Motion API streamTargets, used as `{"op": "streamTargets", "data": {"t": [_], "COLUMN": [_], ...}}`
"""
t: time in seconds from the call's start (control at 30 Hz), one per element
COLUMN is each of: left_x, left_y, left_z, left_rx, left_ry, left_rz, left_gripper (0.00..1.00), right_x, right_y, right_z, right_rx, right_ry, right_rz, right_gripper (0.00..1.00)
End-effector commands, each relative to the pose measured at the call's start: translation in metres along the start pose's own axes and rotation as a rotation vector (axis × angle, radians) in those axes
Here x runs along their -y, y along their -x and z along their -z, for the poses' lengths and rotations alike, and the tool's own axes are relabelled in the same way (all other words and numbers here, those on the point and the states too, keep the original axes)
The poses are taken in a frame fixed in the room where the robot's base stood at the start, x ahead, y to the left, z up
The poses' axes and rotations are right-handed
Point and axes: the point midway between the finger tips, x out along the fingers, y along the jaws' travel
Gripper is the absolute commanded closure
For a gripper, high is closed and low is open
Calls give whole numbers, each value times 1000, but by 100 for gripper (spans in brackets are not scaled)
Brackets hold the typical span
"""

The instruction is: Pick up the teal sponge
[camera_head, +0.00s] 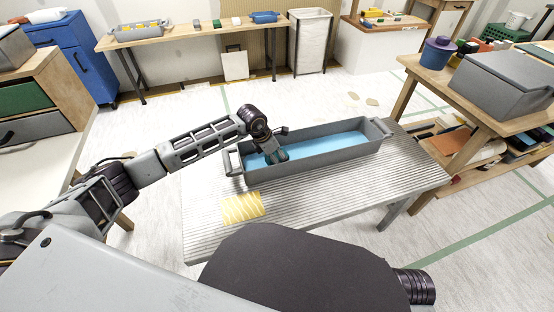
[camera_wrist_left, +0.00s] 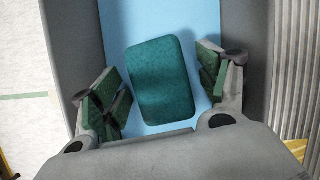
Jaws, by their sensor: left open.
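The teal sponge (camera_wrist_left: 161,79) lies in the grey tray (camera_head: 330,154), on its light blue bottom, and in the wrist view it sits between the two open fingers of my left gripper (camera_wrist_left: 160,88). A gap shows between the sponge and the finger on each side. In the head view my left gripper (camera_head: 276,156) reaches down into the left end of the tray. There the sponge is mostly hidden by the gripper. My right gripper is not in view.
The tray stands on a ridged grey table (camera_head: 310,192); its walls rise around the gripper. A yellow patterned piece (camera_head: 243,207) lies in front of it. A wooden shelf unit (camera_head: 470,120) with a grey box (camera_head: 505,84) stands at the right. The table's right part is clear.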

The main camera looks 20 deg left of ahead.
Motion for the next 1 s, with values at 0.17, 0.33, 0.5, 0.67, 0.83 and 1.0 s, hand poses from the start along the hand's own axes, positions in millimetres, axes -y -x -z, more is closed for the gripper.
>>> {"op": "streamTargets", "data": {"t": [0.17, 0.33, 0.5, 0.67, 0.83, 1.0], "left_x": [0, 0, 0, 0, 0, 0], "left_y": [0, 0, 1, 1, 1, 3], "left_z": [0, 0, 0, 0, 0, -2], "left_rx": [0, 0, 0, 1, 1, 1], "left_ry": [0, 0, 0, 0, 0, 0], "left_rz": [0, 0, 0, 0, 0, -1], "left_gripper": [25, 30, 52, 71, 71, 71], "right_x": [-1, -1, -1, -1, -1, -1], "right_y": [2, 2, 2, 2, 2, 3], "right_z": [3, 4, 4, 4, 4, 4], "right_rx": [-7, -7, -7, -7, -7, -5], "right_ry": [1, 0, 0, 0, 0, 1], "right_rz": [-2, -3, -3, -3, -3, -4], "right_gripper": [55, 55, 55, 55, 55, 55]}}
